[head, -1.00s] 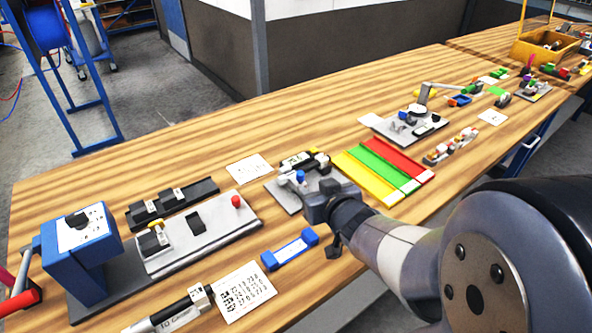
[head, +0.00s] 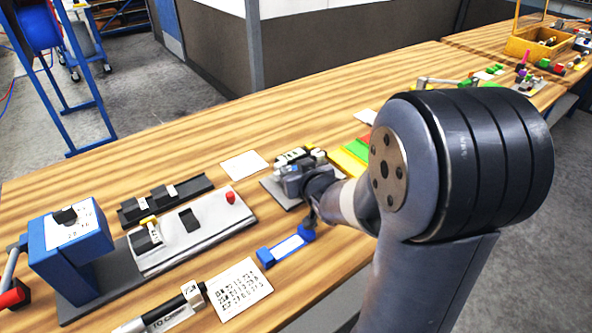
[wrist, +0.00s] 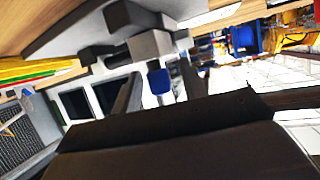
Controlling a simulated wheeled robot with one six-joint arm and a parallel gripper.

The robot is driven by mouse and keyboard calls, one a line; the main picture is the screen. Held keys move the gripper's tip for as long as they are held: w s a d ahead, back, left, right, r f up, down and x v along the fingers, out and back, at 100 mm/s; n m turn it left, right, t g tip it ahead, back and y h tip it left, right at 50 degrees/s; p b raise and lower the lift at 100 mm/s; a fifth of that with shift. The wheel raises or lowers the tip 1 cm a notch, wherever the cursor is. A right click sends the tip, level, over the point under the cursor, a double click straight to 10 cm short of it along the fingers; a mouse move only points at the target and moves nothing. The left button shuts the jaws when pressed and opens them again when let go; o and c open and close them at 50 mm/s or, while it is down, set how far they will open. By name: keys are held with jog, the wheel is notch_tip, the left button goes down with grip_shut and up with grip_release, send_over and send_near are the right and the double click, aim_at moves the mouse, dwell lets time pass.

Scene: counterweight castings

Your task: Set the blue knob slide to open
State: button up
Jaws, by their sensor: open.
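The blue knob (wrist: 159,80) shows in the middle of the wrist view, on a short pale stem beside a light grey block. It is part of a fixture on a grey base plate (head: 268,186) at the middle of the bench. In the wrist view a dark part of my gripper fills the lower middle, close to the knob. My gripper is open, with nothing seen between its fingers. I cannot tell whether it touches the knob, or the slide's position.
A grey fixture with a red knob (head: 230,197) and a blue box (head: 70,237) stand to the left. A blue-ended holder (head: 287,246) lies in front, near a printed card (head: 238,288). Coloured strips (head: 350,161) lie just right.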

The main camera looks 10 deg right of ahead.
grip_shut()
dwell(0.3)
jog(key=shift+s+d, duration=0.35)
jog(key=shift+s, duration=0.45)
jog(key=shift+s+f, duration=0.1)
jog(key=shift+s, duration=0.1)
grip_release()
jog(key=shift+d, duration=0.1)
jog(key=shift+s, duration=0.1)
